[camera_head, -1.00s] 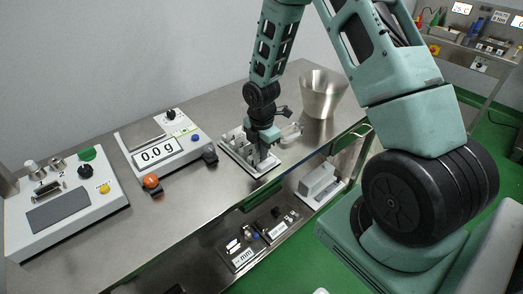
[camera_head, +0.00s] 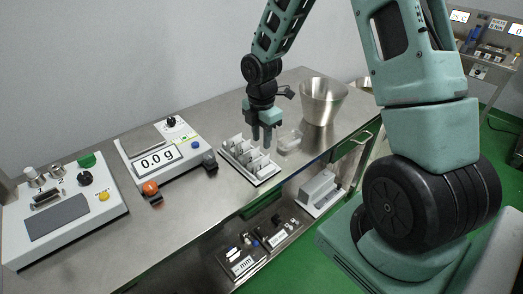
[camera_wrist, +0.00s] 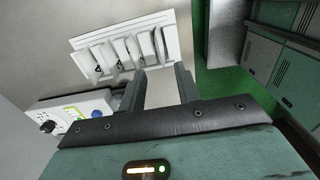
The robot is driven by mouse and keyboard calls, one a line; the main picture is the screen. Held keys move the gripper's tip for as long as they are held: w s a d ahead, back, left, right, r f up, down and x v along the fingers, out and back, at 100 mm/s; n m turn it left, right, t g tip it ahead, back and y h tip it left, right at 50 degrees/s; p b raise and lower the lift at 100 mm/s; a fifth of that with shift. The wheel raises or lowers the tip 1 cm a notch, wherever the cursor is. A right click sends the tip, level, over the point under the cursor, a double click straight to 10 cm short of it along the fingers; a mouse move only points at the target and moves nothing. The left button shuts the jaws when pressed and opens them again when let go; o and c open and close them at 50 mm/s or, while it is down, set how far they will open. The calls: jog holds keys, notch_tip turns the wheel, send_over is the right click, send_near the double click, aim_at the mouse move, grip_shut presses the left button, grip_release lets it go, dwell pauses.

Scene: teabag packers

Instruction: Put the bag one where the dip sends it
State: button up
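A white rack (camera_head: 237,159) stands on the bench right of the scale, with several pale bags (camera_head: 262,161) upright in its slots. In the wrist view the rack (camera_wrist: 172,20) shows above my fingers, and some bags (camera_wrist: 97,64) carry small dark marks that I cannot read. I cannot tell which is bag one. My gripper (camera_head: 262,143) points down just above the rack. In the wrist view its two fingers (camera_wrist: 160,88) stand apart, with only a pale surface showing between them. It looks open and empty.
The scale (camera_head: 186,161) reads 0.0 g. A control box (camera_head: 104,212) with knobs and a grey pad stands at the left. A clear dish (camera_head: 289,138) and a metal bucket (camera_head: 323,103) stand right of the rack. A lower shelf holds trays (camera_head: 243,262).

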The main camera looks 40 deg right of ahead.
jog(key=s+a+r+m, duration=0.3)
jog(key=s+a+r, duration=0.2)
jog(key=a, duration=0.4)
jog(key=s+a+r+m, duration=0.2)
jog(key=s+a+r, duration=0.3)
jog(key=a, duration=0.4)
jog(key=s+a+r+m, duration=0.1)
jog(key=s+a+m, duration=0.2)
jog(key=s, duration=0.4)
jog(key=s+a+r+m, duration=0.2)
jog(key=s+a+m, duration=0.1)
jog(key=s, duration=0.4)
jog(key=shift+s+a+y, duration=0.15)
jog(key=shift+a+y, duration=0.05)
jog(key=shift+y, duration=0.1)
